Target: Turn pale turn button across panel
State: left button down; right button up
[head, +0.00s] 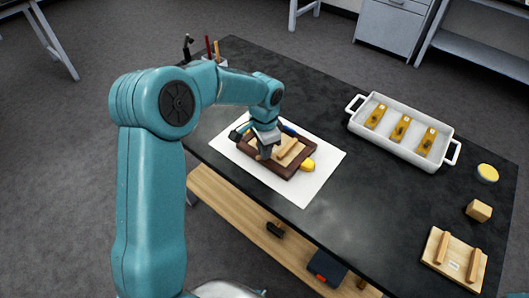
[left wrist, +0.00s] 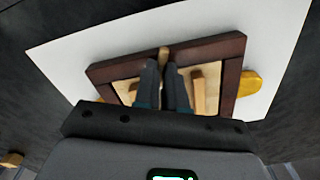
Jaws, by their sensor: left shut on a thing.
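A dark brown frame (head: 299,168) with a pale wooden panel (head: 295,158) inside lies on a white sheet (head: 315,185). A pale bar (head: 287,147) sits on the panel; it also shows in the left wrist view (left wrist: 197,92). My left gripper (head: 265,151) is over the frame, pointing down. In the left wrist view its dark fingers (left wrist: 166,72) are close together on a small pale turn button (left wrist: 163,54) at the frame's edge. The fingers hide most of the button, so its exact angle cannot be told. My right gripper is not in view.
A yellow object (head: 308,165) touches or nearly touches the frame's right side. A white tray (head: 398,147) with several yellow pieces stands right. A pale board (head: 455,262), a wooden block (head: 479,210) and a yellow-topped round tin (head: 487,172) sit near the right edge. The dark table (head: 345,195) is clear between.

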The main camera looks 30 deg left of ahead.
pick_arm(q)
jog(key=shift+n+b, duration=0.7)
jog(key=shift+n, duration=1.3)
jog(key=shift+a, duration=0.1)
jog(key=c, duration=1.2)
grip_release()
jog(key=shift+r, duration=0.15)
notch_tip(320, 180, up, 16)
jog(key=shift+p, duration=0.3)
jog(key=shift+s, duration=0.1)
